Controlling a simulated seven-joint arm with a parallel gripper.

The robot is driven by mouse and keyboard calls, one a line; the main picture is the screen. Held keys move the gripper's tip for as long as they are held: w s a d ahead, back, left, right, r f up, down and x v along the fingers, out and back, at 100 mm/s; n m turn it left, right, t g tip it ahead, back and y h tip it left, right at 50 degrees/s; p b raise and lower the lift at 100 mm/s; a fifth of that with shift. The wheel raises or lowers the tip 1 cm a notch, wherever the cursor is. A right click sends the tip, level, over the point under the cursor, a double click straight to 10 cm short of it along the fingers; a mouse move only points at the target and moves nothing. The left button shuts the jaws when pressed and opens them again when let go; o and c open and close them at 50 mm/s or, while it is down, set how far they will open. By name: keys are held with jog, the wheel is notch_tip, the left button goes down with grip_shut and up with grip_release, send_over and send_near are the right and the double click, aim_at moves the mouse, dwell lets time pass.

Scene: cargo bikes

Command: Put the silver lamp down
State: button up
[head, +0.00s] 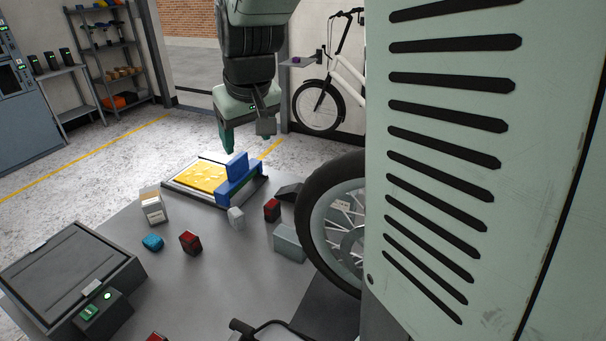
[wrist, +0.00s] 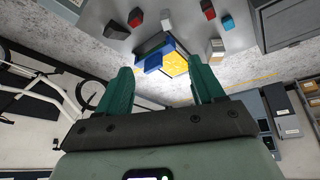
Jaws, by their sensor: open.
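A small pale silver-grey block (head: 236,217), which looks like the silver lamp, stands on the grey tabletop (head: 215,260) in front of the yellow-and-blue tray. It also shows near the top of the wrist view (wrist: 166,20). My gripper (head: 247,140) hangs above and behind it in the head view, pointing down, clear of the table. Its two green fingers are spread apart in the wrist view (wrist: 163,75), with nothing between them.
A yellow-surfaced tray (head: 176,185) with blue blocks (head: 238,178) lies below my gripper. Red blocks (head: 190,242), a blue piece (head: 152,242), a white box (head: 152,207) and a dark lidded case (head: 125,272) stand around. A bike wheel (head: 318,205) is at right.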

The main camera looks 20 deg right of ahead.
jog(key=s+d+r+m, duration=0.1)
jog(key=s+r, duration=0.2)
jog(key=s, duration=0.9)
jog(key=s+d+r+m, duration=0.1)
jog(key=s+r, duration=0.2)
jog(key=s, duration=0.9)
jog(key=shift+s+d+m+t, duration=0.2)
jog(key=shift+m+t, duration=0.1)
jog(key=shift+t, duration=0.1)
